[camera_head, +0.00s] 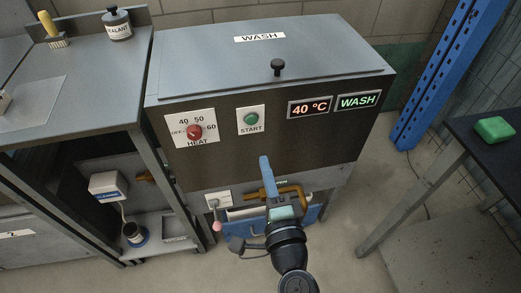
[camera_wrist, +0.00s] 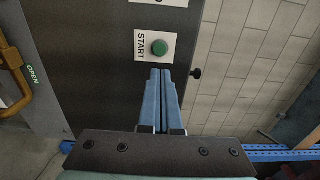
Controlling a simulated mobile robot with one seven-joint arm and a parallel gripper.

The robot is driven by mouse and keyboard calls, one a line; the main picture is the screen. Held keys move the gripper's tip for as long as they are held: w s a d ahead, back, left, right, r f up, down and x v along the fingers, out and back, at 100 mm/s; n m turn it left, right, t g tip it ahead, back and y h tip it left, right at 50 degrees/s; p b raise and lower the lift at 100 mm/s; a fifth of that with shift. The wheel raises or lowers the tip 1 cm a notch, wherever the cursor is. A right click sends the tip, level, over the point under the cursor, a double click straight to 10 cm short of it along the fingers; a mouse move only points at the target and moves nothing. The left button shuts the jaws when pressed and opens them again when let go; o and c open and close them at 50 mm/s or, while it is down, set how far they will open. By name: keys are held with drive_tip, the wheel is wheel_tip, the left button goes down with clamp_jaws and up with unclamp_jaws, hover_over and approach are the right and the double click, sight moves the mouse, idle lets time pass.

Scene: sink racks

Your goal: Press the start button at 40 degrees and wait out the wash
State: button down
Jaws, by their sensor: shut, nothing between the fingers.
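The green start button (camera_head: 251,118) sits on a white START plate on the dark front of the wash machine (camera_head: 280,150). It also shows in the wrist view (camera_wrist: 159,47), just beyond my fingertips. The temperature display (camera_head: 310,107) reads 40 °C. The status display (camera_head: 358,101) reads WASH in green. The red heat knob (camera_head: 194,132) is on a dial marked 40, 50 and 60. My gripper (camera_head: 265,160) is shut and empty, below and slightly right of the button in the head view. In the wrist view its blue fingers (camera_wrist: 160,72) lie together, and I cannot tell any contact with the button.
The machine's lid (camera_head: 220,60) is closed, with a black knob (camera_head: 277,66) on it. A yellow pipe handle (camera_head: 290,190) is below the front panel. A steel counter (camera_head: 70,90) stands left, a dark table (camera_head: 490,150) with a green block (camera_head: 494,129) right.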

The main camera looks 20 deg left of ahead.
drive_tip(key=shift+v, duration=0.95)
drive_tip(key=w+d+r+n+t+h, duration=0.1)
drive_tip(key=w+r+n+t, duration=0.15)
drive_tip(key=r, duration=0.75)
drive_tip(key=w+d+r+n+t+h, duration=0.15)
drive_tip(key=r+n, duration=0.25)
drive_tip(key=r, duration=0.6)
drive_tip(key=w+d+r+n+t, duration=0.15)
drive_tip(key=r+n, duration=0.25)
drive_tip(key=r, duration=0.6)
drive_tip(key=s+d+r+t+h, duration=0.3)
drive_tip(key=s+r, duration=0.2)
drive_tip(key=r, duration=0.5)
drive_tip(key=s+d+r+t+h, duration=0.4)
drive_tip(key=s+r, duration=0.2)
drive_tip(key=r, duration=0.3)
wheel_tip(320, 180, up, 24)
drive_tip(key=p, duration=2.3)
drive_tip(key=shift+d+f+n, duration=0.15)
drive_tip(key=shift+f+n, duration=0.05)
drive_tip(key=shift+n, duration=0.15)
drive_tip(key=shift+h, duration=0.25)
